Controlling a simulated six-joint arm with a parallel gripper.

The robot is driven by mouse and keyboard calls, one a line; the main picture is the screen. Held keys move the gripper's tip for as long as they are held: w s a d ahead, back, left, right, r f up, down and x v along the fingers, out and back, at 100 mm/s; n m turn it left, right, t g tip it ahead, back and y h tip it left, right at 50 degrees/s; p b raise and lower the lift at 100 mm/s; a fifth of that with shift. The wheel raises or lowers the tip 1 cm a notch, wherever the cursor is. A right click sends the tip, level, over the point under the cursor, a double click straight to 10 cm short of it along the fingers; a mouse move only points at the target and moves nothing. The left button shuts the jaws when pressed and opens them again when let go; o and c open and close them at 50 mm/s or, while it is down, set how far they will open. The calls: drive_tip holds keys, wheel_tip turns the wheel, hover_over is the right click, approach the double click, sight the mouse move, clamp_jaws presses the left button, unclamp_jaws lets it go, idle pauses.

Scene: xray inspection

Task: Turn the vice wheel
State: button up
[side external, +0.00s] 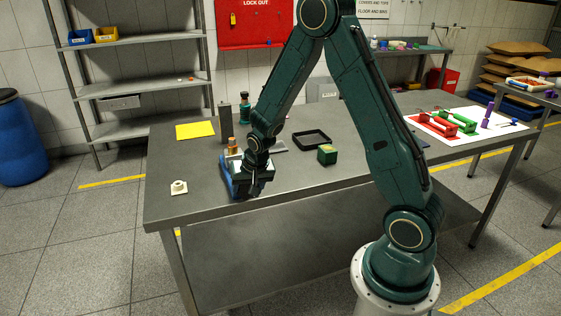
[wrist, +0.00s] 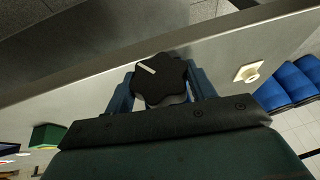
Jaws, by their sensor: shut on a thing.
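The vice wheel is a black lobed knob (wrist: 160,78) with a white pointer mark toward its upper left in the wrist view. My gripper (wrist: 162,82) has one finger on each side of the wheel and is shut on it. In the side view my gripper (side external: 249,191) points down at the near side of the blue vice (side external: 230,184), close to the table's front edge. The wheel is hidden there behind my gripper. Most of the vice is covered by my wrist.
The grey table (side external: 300,180) has a white block with a round boss (side external: 178,188) at left. A yellow sheet (side external: 195,130) lies behind. A dark tray (side external: 311,138) and a green box (side external: 327,155) stand to the right. Bottles stand close behind my wrist.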

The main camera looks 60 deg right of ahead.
drive_tip(key=shift+s+d+f+m+t+y, duration=0.1)
drive_tip(key=shift+m+t+y, duration=0.1)
drive_tip(key=shift+t+y, duration=0.4)
drive_tip(key=shift+s+d+m+t+y, duration=0.1)
drive_tip(key=shift+m+t+y, duration=0.1)
drive_tip(key=shift+t+y, duration=0.4)
drive_tip(key=m+t+y, duration=0.1)
drive_tip(key=t+y, duration=0.1)
drive_tip(key=t, duration=0.1)
drive_tip(key=shift+f, duration=0.1)
drive_tip(key=m+t+y, duration=0.1)
drive_tip(key=t+y, duration=0.1)
drive_tip(key=t, duration=0.1)
drive_tip(key=shift+f, duration=0.1)
drive_tip(key=shift+a+t+y, duration=0.1)
drive_tip(key=shift+t+y, duration=0.7)
drive_tip(key=shift+m, duration=0.3)
drive_tip(key=o, duration=1)
